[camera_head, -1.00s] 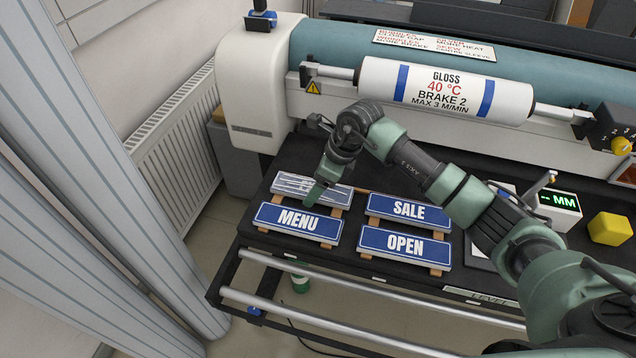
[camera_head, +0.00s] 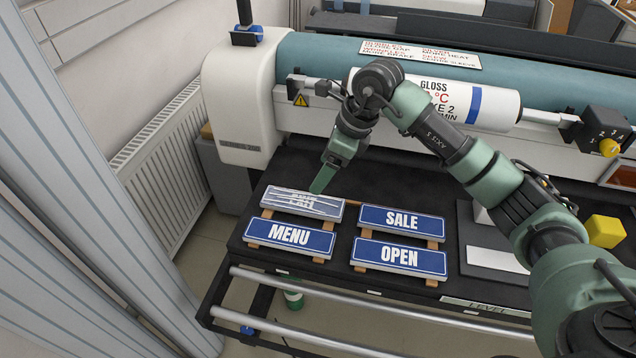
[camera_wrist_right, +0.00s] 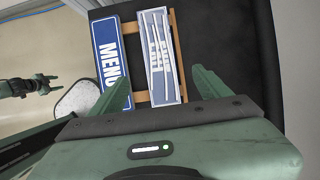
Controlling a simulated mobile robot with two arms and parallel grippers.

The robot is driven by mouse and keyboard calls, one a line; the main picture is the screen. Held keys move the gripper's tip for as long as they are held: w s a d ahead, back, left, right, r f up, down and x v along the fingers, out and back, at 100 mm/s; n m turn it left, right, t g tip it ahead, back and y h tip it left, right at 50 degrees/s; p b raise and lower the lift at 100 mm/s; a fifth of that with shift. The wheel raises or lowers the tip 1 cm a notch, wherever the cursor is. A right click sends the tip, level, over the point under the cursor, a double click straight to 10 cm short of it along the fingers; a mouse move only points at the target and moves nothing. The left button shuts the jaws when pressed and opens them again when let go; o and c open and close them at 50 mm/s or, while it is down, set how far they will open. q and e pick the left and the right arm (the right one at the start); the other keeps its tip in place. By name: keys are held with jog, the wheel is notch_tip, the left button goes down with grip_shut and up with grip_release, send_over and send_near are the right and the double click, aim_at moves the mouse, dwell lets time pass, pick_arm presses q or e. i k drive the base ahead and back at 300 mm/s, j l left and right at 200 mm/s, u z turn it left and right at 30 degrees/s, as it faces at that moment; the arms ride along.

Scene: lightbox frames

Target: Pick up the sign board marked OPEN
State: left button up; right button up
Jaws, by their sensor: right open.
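The OPEN sign board (camera_head: 399,258) is blue with white letters and a pale border. It lies flat on wooden strips at the front right of a group of boards. The SALE board (camera_head: 402,221) is behind it, the MENU board (camera_head: 290,238) to its left. A pale, streaked board (camera_head: 303,203) with unclear lettering lies behind MENU. My right gripper (camera_head: 322,181) is open and empty above the streaked board's back edge. In the right wrist view its spread fingers (camera_wrist_right: 158,95) flank that board. What seems to be my left gripper (camera_wrist_right: 42,83) shows small at the left there.
The boards lie on a black table (camera_head: 420,185) before a machine with a white GLOSS roller (camera_head: 490,104). A yellow block (camera_head: 605,231) is at the right. Metal bars (camera_head: 300,327) run below the front edge. A radiator (camera_head: 165,165) stands left.

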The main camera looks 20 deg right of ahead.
aim_at(376, 254)
jog(key=z, duration=1.3)
